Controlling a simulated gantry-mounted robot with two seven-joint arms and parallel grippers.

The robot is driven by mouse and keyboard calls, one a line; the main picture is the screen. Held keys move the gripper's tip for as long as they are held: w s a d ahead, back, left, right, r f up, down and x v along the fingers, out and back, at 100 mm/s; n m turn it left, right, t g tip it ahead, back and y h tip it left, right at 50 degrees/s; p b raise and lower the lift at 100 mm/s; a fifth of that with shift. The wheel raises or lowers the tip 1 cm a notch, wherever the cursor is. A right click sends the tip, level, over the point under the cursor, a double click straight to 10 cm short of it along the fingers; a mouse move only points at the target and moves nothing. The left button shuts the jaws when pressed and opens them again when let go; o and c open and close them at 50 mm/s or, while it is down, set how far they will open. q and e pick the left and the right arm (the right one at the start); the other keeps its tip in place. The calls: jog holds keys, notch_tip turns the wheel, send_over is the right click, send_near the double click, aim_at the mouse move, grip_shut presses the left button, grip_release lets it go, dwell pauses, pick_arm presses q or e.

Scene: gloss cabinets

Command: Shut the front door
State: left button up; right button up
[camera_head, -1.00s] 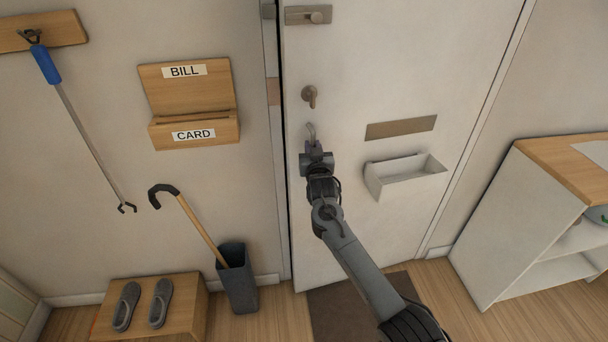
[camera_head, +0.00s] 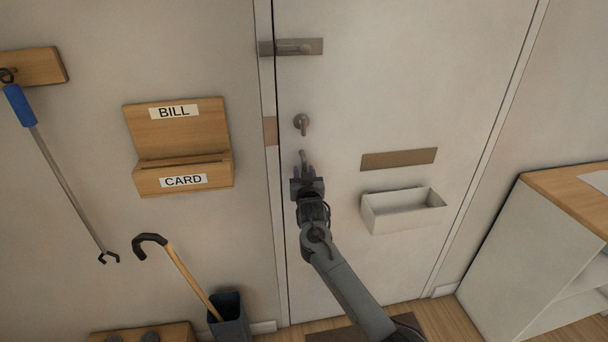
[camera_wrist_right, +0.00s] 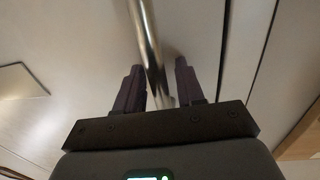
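The white front door (camera_head: 400,90) stands flush, or very nearly so, with its frame on the left; a thin dark line marks that edge. My right gripper (camera_head: 306,172) is at the lever handle (camera_head: 303,156), low on the door's left side. In the right wrist view the metal handle bar (camera_wrist_right: 150,45) passes between the two dark fingers of my right gripper (camera_wrist_right: 160,85). The fingers are apart, with gaps beside the bar. My left gripper is not in view.
A bolt (camera_head: 300,47) and a lock knob (camera_head: 301,123) sit above the handle. A letter basket (camera_head: 400,212) hangs on the door. A wooden letter holder (camera_head: 180,150), a cane (camera_head: 185,270) in a dark bin (camera_head: 229,320), and a white shelf unit (camera_head: 530,255) flank the door.

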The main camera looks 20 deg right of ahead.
jog(key=shift+s+a, duration=0.1)
jog(key=p+v, duration=0.1)
jog(key=v, duration=0.9)
jog(key=shift+s, duration=0.3)
jog(key=shift+a, duration=0.1)
